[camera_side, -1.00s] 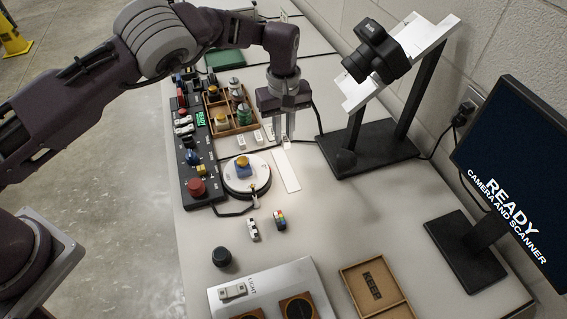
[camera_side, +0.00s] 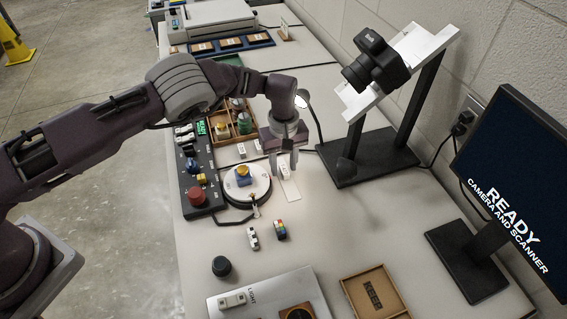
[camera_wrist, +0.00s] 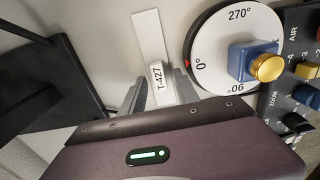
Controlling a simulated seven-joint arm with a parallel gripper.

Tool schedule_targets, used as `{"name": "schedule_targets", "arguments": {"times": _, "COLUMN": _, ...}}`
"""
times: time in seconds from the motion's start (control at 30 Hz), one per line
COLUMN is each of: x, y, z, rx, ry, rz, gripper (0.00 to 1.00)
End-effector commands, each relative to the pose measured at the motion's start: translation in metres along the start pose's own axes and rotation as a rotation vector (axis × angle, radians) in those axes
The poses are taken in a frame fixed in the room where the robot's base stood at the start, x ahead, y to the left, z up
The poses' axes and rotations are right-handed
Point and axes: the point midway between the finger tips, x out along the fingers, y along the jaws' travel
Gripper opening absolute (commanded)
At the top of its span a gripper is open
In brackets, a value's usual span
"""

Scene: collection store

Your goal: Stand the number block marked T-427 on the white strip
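The white number block marked T-427 (camera_wrist: 158,82) is between the fingers of my gripper (camera_wrist: 160,92), its label facing the wrist camera. My gripper (camera_side: 286,170) is shut on it; in the side view the block (camera_side: 284,168) shows pale between the fingertips. The white strip (camera_wrist: 149,36) lies flat on the table, extending beyond the block in the wrist view. In the side view the strip's near part (camera_side: 291,190) shows just below the fingertips, its far part hidden by my gripper. The block overlaps the strip's end in the wrist view; I cannot tell whether they touch.
A round dial (camera_side: 237,190) with a blue block and brass knob stands left of the strip. The control panel (camera_side: 203,200) lies farther left. The black camera stand (camera_side: 370,165) is at right.

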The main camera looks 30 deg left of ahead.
Motion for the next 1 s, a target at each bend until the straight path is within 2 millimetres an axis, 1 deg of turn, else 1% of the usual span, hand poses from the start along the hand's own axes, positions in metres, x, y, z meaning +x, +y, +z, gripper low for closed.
{"name": "schedule_targets", "arguments": {"times": 0.17, "x": 0.000, "y": 0.000, "z": 0.000, "rx": 0.000, "ry": 0.000, "rz": 0.000, "gripper": 0.37}}
{"name": "schedule_targets", "arguments": {"times": 0.27, "x": -0.007, "y": 0.001, "z": 0.000, "rx": 0.000, "ry": 0.000, "rz": 0.002, "gripper": 0.37}}
{"name": "schedule_targets", "arguments": {"times": 0.37, "x": -0.029, "y": 0.002, "z": 0.000, "rx": 0.000, "ry": 0.001, "rz": 0.005, "gripper": 0.37}}
{"name": "schedule_targets", "arguments": {"times": 0.5, "x": -0.069, "y": 0.001, "z": 0.000, "rx": 0.000, "ry": 0.002, "rz": 0.005, "gripper": 0.37}}
{"name": "schedule_targets", "arguments": {"times": 0.6, "x": -0.093, "y": 0.001, "z": 0.000, "rx": 0.000, "ry": 0.002, "rz": 0.004, "gripper": 0.37}}
{"name": "schedule_targets", "arguments": {"times": 0.7, "x": -0.111, "y": 0.001, "z": 0.000, "rx": 0.000, "ry": 0.001, "rz": 0.002, "gripper": 0.37}}
{"name": "schedule_targets", "arguments": {"times": 0.83, "x": -0.122, "y": 0.000, "z": 0.000, "rx": 0.000, "ry": 0.000, "rz": 0.001, "gripper": 0.37}}
{"name": "schedule_targets", "arguments": {"times": 1.0, "x": -0.123, "y": 0.000, "z": 0.000, "rx": -0.001, "ry": 0.000, "rz": -0.001, "gripper": 0.37}}
